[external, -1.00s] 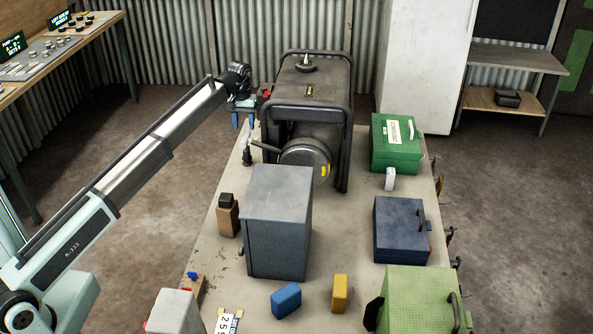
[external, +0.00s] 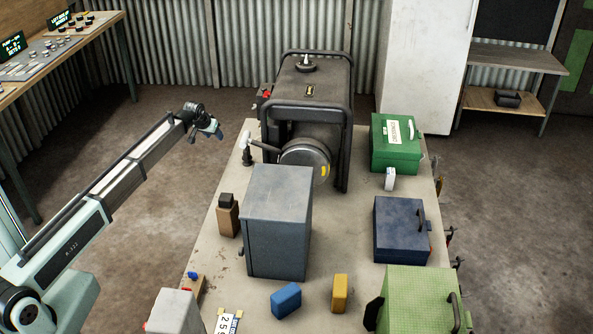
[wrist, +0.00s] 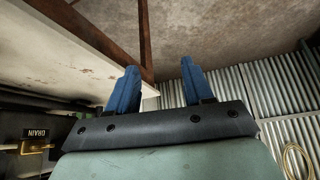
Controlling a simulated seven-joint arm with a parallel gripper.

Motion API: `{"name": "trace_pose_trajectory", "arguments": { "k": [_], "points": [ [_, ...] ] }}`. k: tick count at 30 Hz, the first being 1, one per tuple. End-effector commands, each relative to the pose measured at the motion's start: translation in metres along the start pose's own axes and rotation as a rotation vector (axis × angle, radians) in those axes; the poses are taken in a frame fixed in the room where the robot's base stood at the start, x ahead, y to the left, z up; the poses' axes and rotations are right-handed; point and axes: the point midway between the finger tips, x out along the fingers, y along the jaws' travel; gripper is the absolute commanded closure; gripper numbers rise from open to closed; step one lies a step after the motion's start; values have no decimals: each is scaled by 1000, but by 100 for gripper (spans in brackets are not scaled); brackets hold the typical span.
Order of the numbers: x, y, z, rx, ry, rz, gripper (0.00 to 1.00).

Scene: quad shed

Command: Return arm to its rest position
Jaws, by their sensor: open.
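My gripper (external: 213,129) is at the end of my arm, left of the table's far left edge and over the bare floor. It is clear of the generator and points to the right and slightly down. In the wrist view its two blue fingers (wrist: 158,88) stand apart with nothing between them. My arm reaches up from the lower left of the external view, partly drawn in.
A black generator (external: 311,80) stands at the far end of the table (external: 208,257). A grey cabinet (external: 277,221), a green case (external: 395,148), a navy case (external: 398,232) and small blocks share the table. A control desk (external: 60,55) stands at upper left. Floor left of the table is clear.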

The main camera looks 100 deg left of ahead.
Motion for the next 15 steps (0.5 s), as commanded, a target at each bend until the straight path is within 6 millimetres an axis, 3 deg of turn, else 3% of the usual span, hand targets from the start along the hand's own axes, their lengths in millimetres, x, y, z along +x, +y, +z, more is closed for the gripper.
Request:
{"name": "trace_pose_trajectory", "arguments": {
  "k": [1,6,11,15],
  "points": [
    [11,-18,13,20,39,-8,49],
    [49,-38,46,79,106,-13,49],
    [89,-28,94,103,85,9,49],
    [128,-5,151,112,23,44,49]
  ]
}}
